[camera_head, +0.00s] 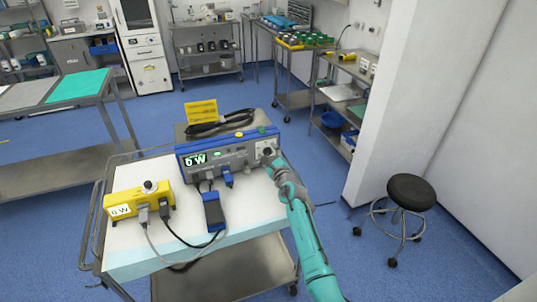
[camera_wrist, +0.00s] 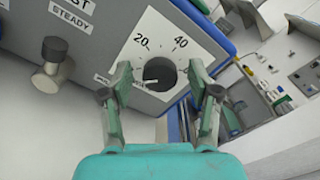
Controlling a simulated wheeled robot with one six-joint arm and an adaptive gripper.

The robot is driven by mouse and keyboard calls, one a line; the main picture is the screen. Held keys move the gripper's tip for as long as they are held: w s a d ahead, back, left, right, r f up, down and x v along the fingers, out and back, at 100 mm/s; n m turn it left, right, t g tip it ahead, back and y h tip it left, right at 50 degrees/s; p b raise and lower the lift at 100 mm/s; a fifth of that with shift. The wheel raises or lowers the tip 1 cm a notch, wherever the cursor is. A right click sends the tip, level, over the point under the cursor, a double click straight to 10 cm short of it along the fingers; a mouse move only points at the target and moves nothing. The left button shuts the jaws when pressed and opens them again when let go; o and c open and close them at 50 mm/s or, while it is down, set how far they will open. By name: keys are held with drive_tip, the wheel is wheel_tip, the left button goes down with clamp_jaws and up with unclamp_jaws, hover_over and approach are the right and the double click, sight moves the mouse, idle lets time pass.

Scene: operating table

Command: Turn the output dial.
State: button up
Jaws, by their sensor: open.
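The output dial (camera_wrist: 160,73) is a dark round knob on the grey front panel of the blue-edged unit (camera_head: 228,155). In the wrist view a white scale with 20 and 40 is printed around it. My gripper (camera_wrist: 160,78) is open, with one finger on each side of the dial. I cannot tell whether either finger touches it. In the head view my gripper (camera_head: 275,163) is at the right end of the unit's front and partly hides the dial. The unit's green display (camera_head: 196,160) reads 0 W.
A yellow box (camera_head: 138,203) reading 0 W and a blue block (camera_head: 213,211) with cables lie on the cart top (camera_head: 255,205). A second knob (camera_wrist: 53,60) is left of the dial, near "STEADY". A stool (camera_head: 408,195) and white wall stand to the right.

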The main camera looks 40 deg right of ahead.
drive_tip(key=c, duration=1.2)
drive_tip(key=shift+o, duration=0.2)
drive_tip(key=shift+m, duration=0.3)
